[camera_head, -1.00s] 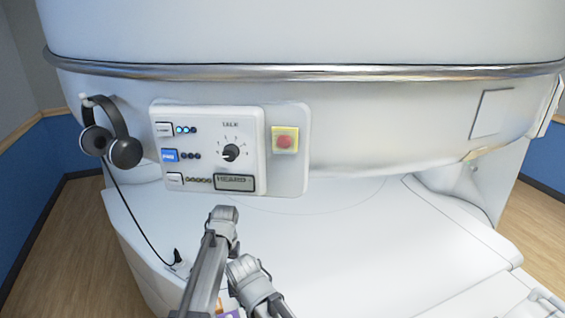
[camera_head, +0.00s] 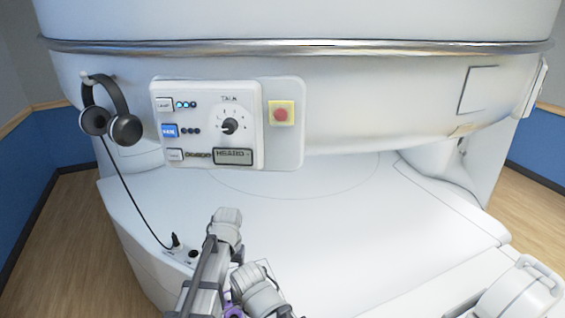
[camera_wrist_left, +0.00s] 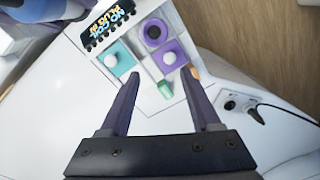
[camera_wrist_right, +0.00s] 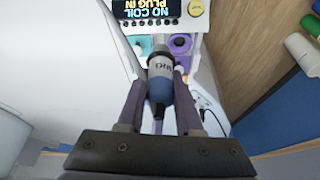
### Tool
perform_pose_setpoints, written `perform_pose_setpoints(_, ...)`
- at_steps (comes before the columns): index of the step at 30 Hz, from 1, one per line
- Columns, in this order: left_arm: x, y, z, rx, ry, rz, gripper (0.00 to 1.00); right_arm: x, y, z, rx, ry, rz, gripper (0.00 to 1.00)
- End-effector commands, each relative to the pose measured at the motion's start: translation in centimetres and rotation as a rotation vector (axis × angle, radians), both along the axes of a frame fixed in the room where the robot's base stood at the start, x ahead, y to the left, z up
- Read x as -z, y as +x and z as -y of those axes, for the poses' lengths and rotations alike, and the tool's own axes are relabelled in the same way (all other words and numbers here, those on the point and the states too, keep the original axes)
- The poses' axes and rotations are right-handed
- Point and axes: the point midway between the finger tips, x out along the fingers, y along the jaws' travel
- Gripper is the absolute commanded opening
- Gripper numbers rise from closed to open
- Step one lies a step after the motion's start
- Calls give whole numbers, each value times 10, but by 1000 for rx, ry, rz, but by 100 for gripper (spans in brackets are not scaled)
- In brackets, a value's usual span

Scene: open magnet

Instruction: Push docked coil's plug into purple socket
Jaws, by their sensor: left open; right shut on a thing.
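In the right wrist view, my right gripper (camera_wrist_right: 160,78) is shut on a grey and dark-blue plug (camera_wrist_right: 161,70) with lettering on its side. The plug is in front of the purple socket (camera_wrist_right: 181,43), partly beside it in the picture; I cannot tell the gap. In the head view a white piece with a handle (camera_head: 520,296), perhaps the coil, lies at lower right.
A display (camera_wrist_left: 112,22) reads "NO COIL PLUG IN". Headphones (camera_head: 110,110) hang at left, their cable running to the bed. The bed's middle (camera_head: 340,215) is clear.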

Motion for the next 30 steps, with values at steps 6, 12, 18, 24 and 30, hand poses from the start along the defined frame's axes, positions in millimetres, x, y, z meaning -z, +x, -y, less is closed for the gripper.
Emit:
perform_pose_setpoints(6, 5, -18, 5, -9, -2, -6, 64, 5, -7, 2, -7, 0, 0, 0)
perform_pose_setpoints(12, 5, -41, 7, -38, -2, -33, 64, 5, -7, 2, -6, 0, 0, 0)
perform_pose_setpoints(18, 5, -55, 10, -26, 0, -57, 64, 5, -7, 2, -6, 0, 0, 0)
perform_pose_setpoints(24, 4, -80, 2, -28, 9, -63, 64, 5, -4, 3, -8, 0, 0, 0)
perform_pose_setpoints(30, 3, -108, -12, -57, 22, -59, 64, 4, -1, 5, -13, 0, 1, 0)
